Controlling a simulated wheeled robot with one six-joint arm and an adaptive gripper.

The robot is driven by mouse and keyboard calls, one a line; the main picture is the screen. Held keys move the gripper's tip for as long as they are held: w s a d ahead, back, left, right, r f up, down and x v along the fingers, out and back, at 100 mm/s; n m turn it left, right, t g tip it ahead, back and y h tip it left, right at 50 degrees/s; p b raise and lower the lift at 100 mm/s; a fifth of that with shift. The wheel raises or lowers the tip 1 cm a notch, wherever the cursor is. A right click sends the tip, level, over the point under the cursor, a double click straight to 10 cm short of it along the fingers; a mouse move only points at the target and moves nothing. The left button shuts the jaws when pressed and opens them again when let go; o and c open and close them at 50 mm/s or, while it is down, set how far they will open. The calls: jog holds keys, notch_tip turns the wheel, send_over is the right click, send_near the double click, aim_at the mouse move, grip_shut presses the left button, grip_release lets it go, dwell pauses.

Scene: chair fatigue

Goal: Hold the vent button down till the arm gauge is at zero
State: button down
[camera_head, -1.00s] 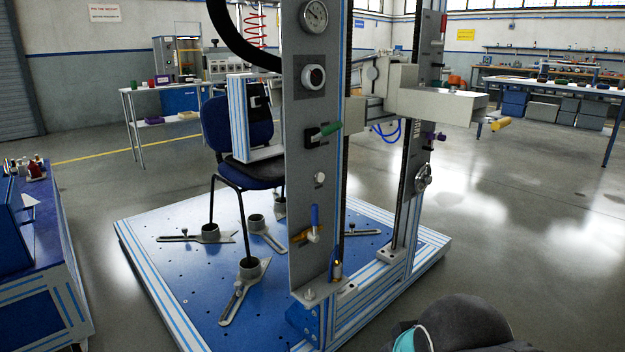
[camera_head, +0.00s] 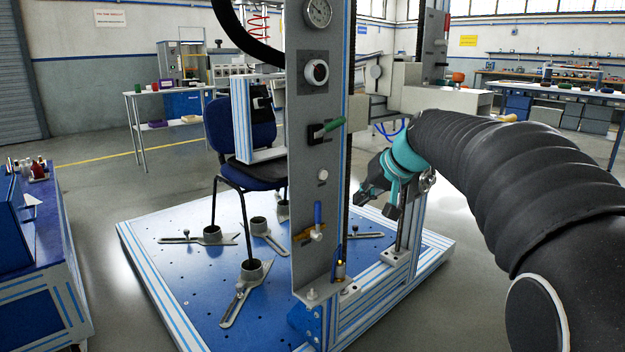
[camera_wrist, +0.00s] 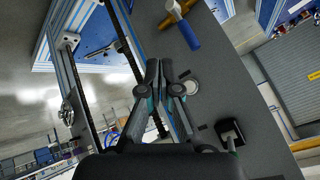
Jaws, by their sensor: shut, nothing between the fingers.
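A small round white button (camera_head: 323,175) sits on the grey front panel of the upright column, between the green-handled lever and the blue-handled valve. It also shows in the wrist view (camera_wrist: 190,87), just right of my fingertips. A round dial gauge (camera_head: 318,12) is at the top of the panel; its reading is too small to tell. My gripper (camera_head: 374,203) is shut and empty, to the right of the column and apart from the button. In the wrist view my gripper (camera_wrist: 159,66) has its fingertips together.
The panel also carries a black-and-white knob (camera_head: 317,72), a green-handled lever (camera_head: 328,128) and a blue-handled valve (camera_head: 317,222). A second upright post stands behind my gripper. A blue chair (camera_head: 262,150) stands on the blue base plate (camera_head: 190,285).

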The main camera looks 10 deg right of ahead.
aim_at(324, 175)
jog(key=w, duration=0.2)
jog(key=w+d, duration=0.1)
jog(key=shift+w+d+r, duration=0.15)
jog(key=shift+w, duration=0.2)
jog(key=shift+w, duration=0.1)
jog(key=w+a+p, duration=0.4)
jog(key=w+a, duration=0.1)
jog(key=w, duration=0.2)
jog(key=shift+a, duration=0.2)
dwell(1.4)
jog(key=shift+w+a, duration=0.2)
jog(key=shift+w, duration=0.1)
jog(key=shift+w+a+p, duration=0.2)
jog(key=shift+w+p, duration=0.1)
jog(key=shift+p, duration=0.1)
dwell(4.2)
